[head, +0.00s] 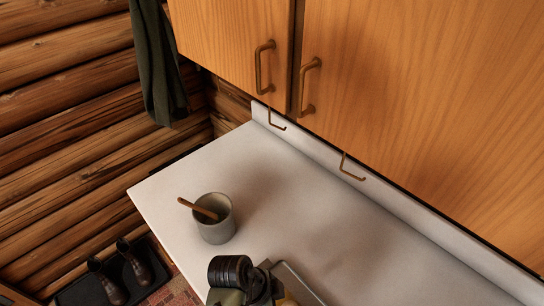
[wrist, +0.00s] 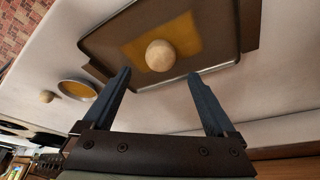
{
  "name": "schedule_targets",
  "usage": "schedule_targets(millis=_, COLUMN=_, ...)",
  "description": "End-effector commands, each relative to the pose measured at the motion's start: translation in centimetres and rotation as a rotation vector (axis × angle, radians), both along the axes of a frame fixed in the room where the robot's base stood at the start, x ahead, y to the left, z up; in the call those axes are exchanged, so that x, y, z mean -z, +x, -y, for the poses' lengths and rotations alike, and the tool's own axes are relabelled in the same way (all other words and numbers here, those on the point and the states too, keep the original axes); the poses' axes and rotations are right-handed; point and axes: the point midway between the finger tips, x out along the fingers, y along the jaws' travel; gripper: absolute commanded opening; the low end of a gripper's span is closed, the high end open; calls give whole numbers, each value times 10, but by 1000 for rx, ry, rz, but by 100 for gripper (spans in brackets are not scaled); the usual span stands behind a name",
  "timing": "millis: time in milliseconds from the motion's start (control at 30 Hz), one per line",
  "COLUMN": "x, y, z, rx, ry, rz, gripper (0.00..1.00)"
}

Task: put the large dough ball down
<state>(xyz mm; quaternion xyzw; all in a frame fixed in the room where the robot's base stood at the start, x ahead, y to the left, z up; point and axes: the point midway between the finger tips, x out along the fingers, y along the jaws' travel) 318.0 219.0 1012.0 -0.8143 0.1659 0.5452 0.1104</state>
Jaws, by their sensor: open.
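A pale round dough ball (wrist: 160,55) rests on a yellow patch (wrist: 185,38) in the middle of a dark baking tray (wrist: 225,22) in the wrist view. It looks like the larger of two balls. My gripper (wrist: 158,76) is open and empty, its two blue-grey fingers apart. The ball shows beyond the fingertips, between their lines and clear of both. In the head view a part of my arm (head: 231,273) shows at the bottom edge, and the ball is not visible there.
In the wrist view a shallow bowl (wrist: 77,90) with yellow contents and a smaller pale ball (wrist: 47,97) lie left of the tray. In the head view a grey cup (head: 216,226) with a wooden utensil stands on the white counter (head: 310,215). Wooden cabinets (head: 420,110) overhang its back.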

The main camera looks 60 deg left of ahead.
Motion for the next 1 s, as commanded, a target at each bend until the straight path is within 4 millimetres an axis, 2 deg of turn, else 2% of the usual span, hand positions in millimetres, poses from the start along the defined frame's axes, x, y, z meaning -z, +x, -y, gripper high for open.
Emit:
schedule_targets(millis=200, x=-35, y=-12, z=-7, rx=-1, ry=2, rz=3, gripper=92)
schedule_targets(millis=333, x=-46, y=-17, z=-8, rx=-1, ry=1, rz=3, gripper=92)
schedule_targets(millis=1000, x=-51, y=-19, z=-8, rx=0, ry=0, rz=1, gripper=92)
